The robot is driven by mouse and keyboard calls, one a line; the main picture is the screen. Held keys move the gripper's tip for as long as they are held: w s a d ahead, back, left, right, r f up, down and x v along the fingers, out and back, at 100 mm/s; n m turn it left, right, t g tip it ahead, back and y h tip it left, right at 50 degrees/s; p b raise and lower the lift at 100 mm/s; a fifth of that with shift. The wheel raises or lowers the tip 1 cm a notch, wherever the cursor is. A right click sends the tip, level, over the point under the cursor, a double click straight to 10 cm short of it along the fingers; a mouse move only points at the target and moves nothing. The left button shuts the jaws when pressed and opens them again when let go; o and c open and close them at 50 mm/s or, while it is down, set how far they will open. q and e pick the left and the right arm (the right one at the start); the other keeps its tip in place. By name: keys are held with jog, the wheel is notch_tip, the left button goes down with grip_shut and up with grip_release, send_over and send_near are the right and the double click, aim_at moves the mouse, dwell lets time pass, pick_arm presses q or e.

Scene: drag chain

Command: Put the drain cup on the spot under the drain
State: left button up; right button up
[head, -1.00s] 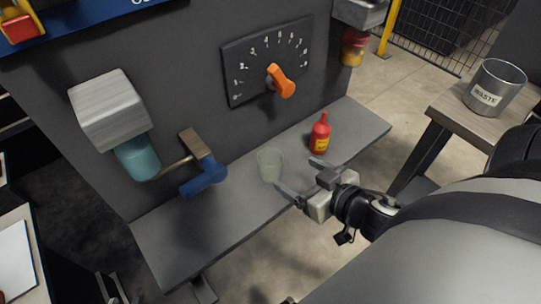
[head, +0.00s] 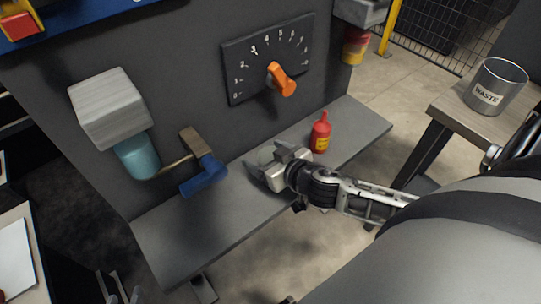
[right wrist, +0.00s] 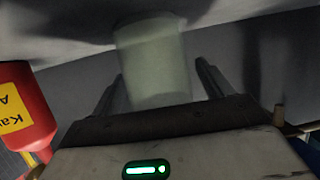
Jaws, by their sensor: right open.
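The pale translucent drain cup (head: 266,155) stands on the grey shelf (head: 222,215), partly hidden by my right gripper in the head view. My right gripper (head: 265,153) is open around the cup. In the right wrist view the cup (right wrist: 155,62) is upside down in the picture, between the two fingers, with gaps visible beside it. Tips that look like my left gripper (head: 122,292) show at the bottom left edge, far from the cup.
A red bottle (head: 320,135) stands close to the right of the cup, and also shows in the right wrist view (right wrist: 22,110). A teal-bowled filter unit (head: 135,155) and orange-handled dial (head: 280,80) are on the wall. A waste bin (head: 495,88) stands at right.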

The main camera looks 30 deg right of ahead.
jog(key=shift+w+f, duration=0.1)
jog(key=shift+w, duration=0.05)
jog(key=c, duration=1.1)
jog(key=shift+c, duration=0.2)
